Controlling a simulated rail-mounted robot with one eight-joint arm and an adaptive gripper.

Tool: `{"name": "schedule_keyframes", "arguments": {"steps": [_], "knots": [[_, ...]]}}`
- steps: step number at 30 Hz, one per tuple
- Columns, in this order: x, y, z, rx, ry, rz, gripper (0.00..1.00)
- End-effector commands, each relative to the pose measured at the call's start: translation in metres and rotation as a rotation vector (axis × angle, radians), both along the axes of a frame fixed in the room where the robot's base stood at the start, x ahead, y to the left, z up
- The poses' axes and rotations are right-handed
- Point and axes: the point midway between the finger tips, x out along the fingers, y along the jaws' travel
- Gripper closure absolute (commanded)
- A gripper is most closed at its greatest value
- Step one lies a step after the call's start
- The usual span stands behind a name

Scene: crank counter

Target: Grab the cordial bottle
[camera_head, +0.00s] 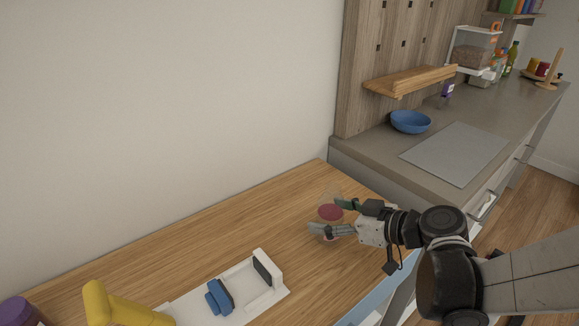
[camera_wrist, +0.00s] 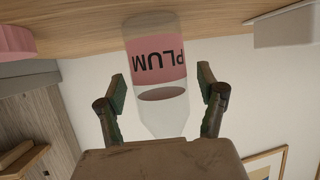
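The clear cordial bottle (camera_head: 331,212) with a pinkish-red band stands on the wooden counter near its right end. In the wrist view the bottle (camera_wrist: 157,70) appears upside down, with a pink label reading PLUM and a narrowing clear neck. My gripper (camera_head: 326,216) is open with one finger on each side of the bottle. In the wrist view my gripper (camera_wrist: 162,88) shows a clear gap at the right finger. The left finger is very near the glass; I cannot tell whether it touches.
A white fixture (camera_head: 240,288) with a blue block lies at the front, beside a yellow object (camera_head: 118,307) and a purple object (camera_head: 18,311). A grey counter with a blue bowl (camera_head: 410,122) and a grey mat (camera_head: 455,152) is beyond. The wood left of the bottle is clear.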

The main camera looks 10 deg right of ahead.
Motion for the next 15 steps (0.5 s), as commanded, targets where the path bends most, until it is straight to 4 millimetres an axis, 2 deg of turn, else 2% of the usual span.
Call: {"name": "schedule_keyframes", "arguments": {"steps": [2,13,15], "knots": [[-0.0001,-0.0001,0.0000,0.000,0.000,0.000,0.39],[-0.0003,-0.0002,0.0000,0.000,0.000,0.000,0.88],[-0.0002,-0.0001,0.0002,0.001,-0.001,0.000,0.90]]}}
